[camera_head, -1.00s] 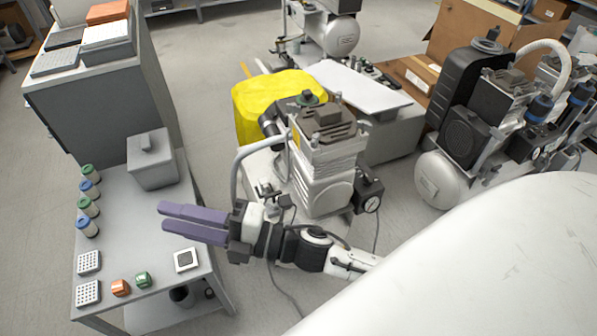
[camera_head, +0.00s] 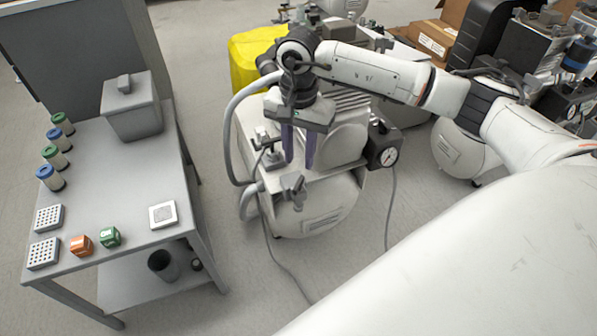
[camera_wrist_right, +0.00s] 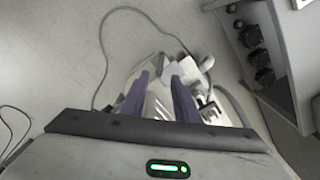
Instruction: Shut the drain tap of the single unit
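The single unit is a compressor with a pale tank (camera_head: 318,212) standing on the floor beside the table. A grey tap-like lever (camera_head: 293,186), which looks like the drain tap, sits on the front of the tank. My right gripper (camera_head: 299,166) points down just above this lever, with its two purple fingers apart and nothing seen between them. In the right wrist view, the fingers (camera_wrist_right: 160,78) are apart too, with a pale grey fitting (camera_wrist_right: 184,68) close to the right fingertip. I cannot tell whether they touch. My left gripper is not in view.
A grey table (camera_head: 120,195) with a lidded box (camera_head: 132,108) and small items stands left. A cable lies on the floor in front.

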